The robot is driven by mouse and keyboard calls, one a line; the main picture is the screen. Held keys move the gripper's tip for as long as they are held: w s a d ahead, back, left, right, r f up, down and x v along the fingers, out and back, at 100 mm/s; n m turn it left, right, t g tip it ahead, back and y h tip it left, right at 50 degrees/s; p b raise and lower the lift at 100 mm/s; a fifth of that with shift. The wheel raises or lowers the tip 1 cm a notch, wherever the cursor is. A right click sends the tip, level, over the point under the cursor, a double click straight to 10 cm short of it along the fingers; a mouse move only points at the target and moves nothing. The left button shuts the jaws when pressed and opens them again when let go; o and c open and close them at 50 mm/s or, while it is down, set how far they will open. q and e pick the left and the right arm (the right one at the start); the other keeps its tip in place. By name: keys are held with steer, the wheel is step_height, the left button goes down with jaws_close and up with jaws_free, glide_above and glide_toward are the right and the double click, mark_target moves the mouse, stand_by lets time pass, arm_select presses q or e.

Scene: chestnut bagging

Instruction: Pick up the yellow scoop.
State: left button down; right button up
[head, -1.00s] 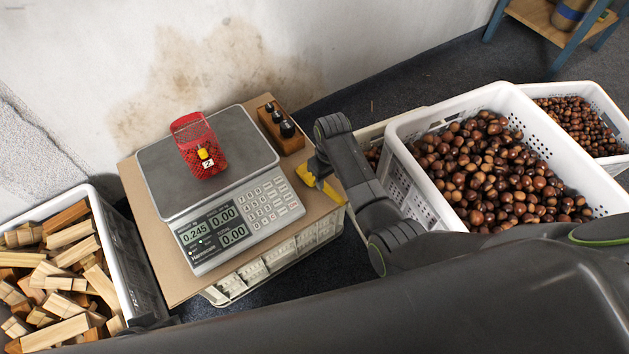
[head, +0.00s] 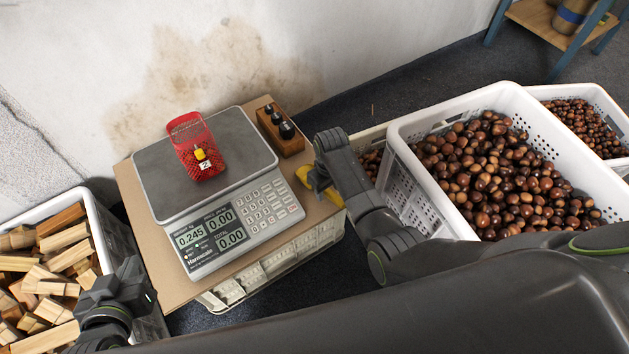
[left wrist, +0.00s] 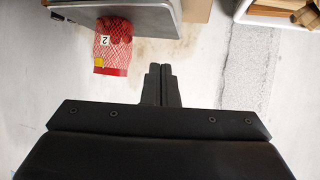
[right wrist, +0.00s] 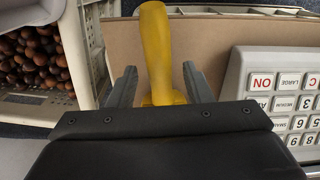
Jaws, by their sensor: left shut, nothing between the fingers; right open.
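The yellow scoop (head: 306,177) lies on the cardboard-topped stand to the right of the scale, mostly hidden behind my right arm in the head view. In the right wrist view its yellow handle (right wrist: 157,50) points away between the two spread fingers of my right gripper (right wrist: 157,80). The gripper is open, with a gap between the handle and each finger; the scoop's far end is hidden by the gripper body. My left gripper (left wrist: 158,72) is shut and empty; in the head view my left arm is at the lower left, by the wood crate.
A scale (head: 160,166) holds a red net bag (head: 183,135) with a yellow tag. A wooden block with dark weights (head: 292,148) stands behind the scoop. A white crate of chestnuts (head: 398,150) is at right, a crate of wood pieces (head: 97,212) at left.

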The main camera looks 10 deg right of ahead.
steer(key=shift+f+b, duration=0.4)
steer(key=shift+f, duration=0.5)
arm_select(q)
steer(key=w+r+t, duration=0.3)
steer(key=r+t, duration=0.1)
steer(key=r, duration=0.2)
steer(key=shift+a+r+y, duration=0.25)
steer(key=shift+a+y, duration=0.15)
steer(key=shift+w, duration=0.1)
arm_select(e)
jaws_close()
